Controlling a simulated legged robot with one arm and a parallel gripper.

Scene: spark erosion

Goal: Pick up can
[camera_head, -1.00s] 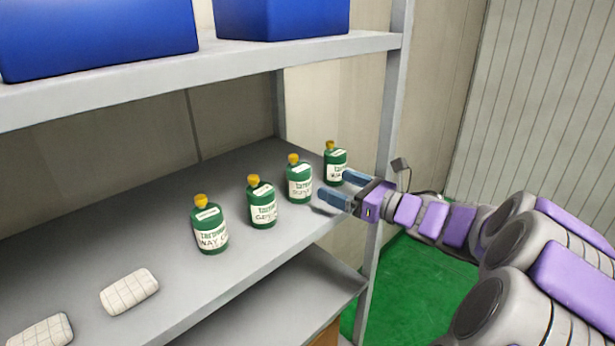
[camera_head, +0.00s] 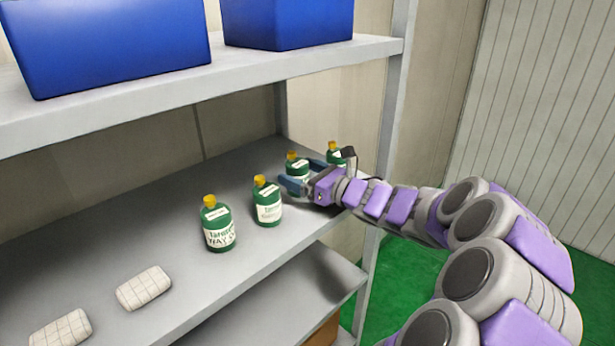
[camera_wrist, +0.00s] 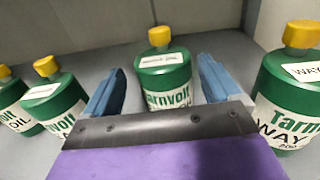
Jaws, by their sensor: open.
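Several green cans with yellow caps and white labels stand upright in a row on the middle shelf. One can (camera_head: 297,167) is straight ahead of my gripper (camera_head: 306,175). In the wrist view this can (camera_wrist: 164,76) shows between the two blue fingers of my gripper (camera_wrist: 160,82). The fingers are apart, and the can is not clamped. The rightmost can (camera_head: 334,153) is partly hidden by my gripper in the head view.
Two more cans stand to the left (camera_head: 267,202) and (camera_head: 218,225). Two white blocks (camera_head: 144,288) lie farther left on the grey shelf (camera_head: 110,240). Blue boxes (camera_head: 288,22) sit on the upper shelf (camera_head: 300,62). A shelf post (camera_head: 388,110) stands behind my arm.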

